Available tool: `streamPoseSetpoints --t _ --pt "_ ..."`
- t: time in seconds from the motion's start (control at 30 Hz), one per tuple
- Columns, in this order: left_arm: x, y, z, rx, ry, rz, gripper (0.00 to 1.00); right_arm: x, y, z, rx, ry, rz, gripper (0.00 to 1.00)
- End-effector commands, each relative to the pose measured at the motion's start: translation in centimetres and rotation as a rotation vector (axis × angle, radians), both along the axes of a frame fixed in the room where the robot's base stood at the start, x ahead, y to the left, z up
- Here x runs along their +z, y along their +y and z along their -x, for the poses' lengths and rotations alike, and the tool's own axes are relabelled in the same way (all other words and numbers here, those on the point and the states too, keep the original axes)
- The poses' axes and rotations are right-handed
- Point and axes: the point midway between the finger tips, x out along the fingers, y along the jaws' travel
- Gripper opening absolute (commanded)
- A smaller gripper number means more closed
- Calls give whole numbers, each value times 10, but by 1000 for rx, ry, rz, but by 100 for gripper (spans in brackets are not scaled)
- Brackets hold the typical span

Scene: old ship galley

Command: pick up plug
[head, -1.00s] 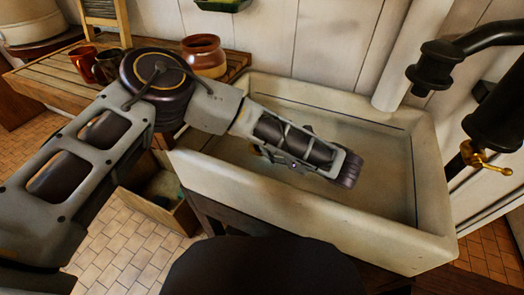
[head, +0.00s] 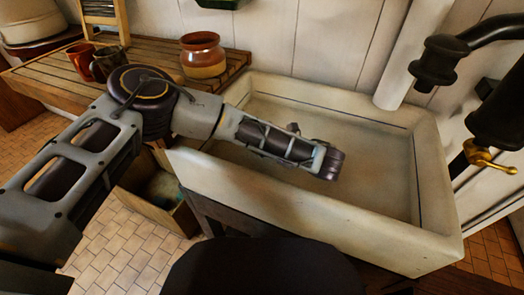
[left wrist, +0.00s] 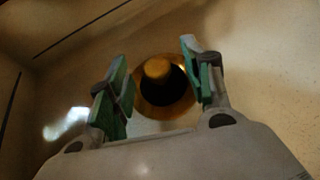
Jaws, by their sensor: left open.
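In the left wrist view the plug (left wrist: 157,69) shows as a rounded brownish-gold top over a dark round area, inside a brass-coloured ring (left wrist: 143,103). I cannot tell whether the dark area is part of the plug or the open drain. My left gripper (left wrist: 154,57) is open, its green-padded fingers on either side of the plug in the picture, with nothing held. In the head view my left arm reaches into the pale stone sink (head: 300,213); it hides the plug and most of the gripper. My right gripper is not in view.
A dark tap (head: 437,62) with a brass handle (head: 487,156) overhangs the sink's right side. A slatted wooden board (head: 40,75) at left holds a brown jar (head: 203,56) and mugs (head: 83,62). A wooden crate (head: 150,205) stands on the floor. The sink's right part is clear.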

Motion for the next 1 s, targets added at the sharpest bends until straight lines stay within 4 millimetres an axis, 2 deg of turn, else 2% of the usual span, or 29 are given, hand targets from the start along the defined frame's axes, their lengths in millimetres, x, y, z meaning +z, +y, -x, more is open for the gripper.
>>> streamPoseSetpoints --t 0.57,0.93,1.0 --pt "-1 2 -2 0 1 -1 49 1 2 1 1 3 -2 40" --pt "-1 2 -2 0 1 -1 2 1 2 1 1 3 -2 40" --pt "-1 2 -2 0 -1 -1 0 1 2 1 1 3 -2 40"
